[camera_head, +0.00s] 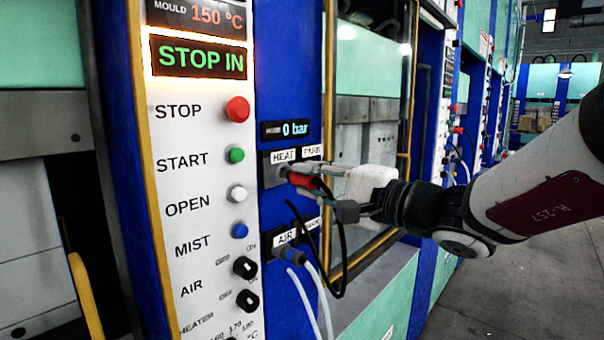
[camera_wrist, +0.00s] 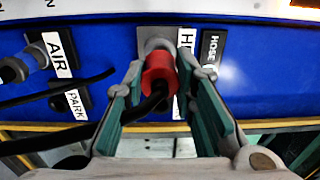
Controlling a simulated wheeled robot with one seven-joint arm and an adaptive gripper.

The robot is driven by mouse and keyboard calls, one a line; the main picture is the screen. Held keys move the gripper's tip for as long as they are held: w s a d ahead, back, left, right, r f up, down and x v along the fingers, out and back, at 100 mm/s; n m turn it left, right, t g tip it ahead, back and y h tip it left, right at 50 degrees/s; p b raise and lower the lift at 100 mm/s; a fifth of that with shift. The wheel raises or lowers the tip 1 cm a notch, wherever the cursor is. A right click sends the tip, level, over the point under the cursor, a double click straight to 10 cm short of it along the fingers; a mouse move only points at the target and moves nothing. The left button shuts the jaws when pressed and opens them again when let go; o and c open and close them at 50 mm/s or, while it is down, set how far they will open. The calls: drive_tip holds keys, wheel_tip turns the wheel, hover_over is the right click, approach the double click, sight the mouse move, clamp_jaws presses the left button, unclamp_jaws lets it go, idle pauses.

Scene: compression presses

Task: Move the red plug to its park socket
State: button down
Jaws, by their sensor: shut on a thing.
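The red plug (camera_head: 303,181) sits between the fingers of my gripper (camera_head: 318,188), with a black cable hanging from it in a loop. In the wrist view, the red plug (camera_wrist: 158,74) points at a round grey socket (camera_wrist: 157,44) beside a partly hidden label starting with H. The head view shows this as the HEAT label (camera_head: 284,155). The plug's front end meets the socket; I cannot tell whether it is seated or just clear. My gripper (camera_wrist: 164,78) is shut on the plug. The PARK label (camera_head: 312,151) is right of HEAT; its socket is hidden behind my fingers.
Below are the AIR label (camera_head: 286,237) and a blue-grey air connector (camera_head: 291,254) with pale hoses. The white button panel (camera_head: 190,130) stands left. A 0 bar display (camera_head: 285,130) is above. A yellow-framed press window (camera_head: 372,130) is behind my gripper.

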sight(323, 182)
drive_tip(key=shift+s+d, duration=0.1)
drive_tip(key=shift+v, duration=1.85)
drive_tip(key=shift+r, duration=0.1)
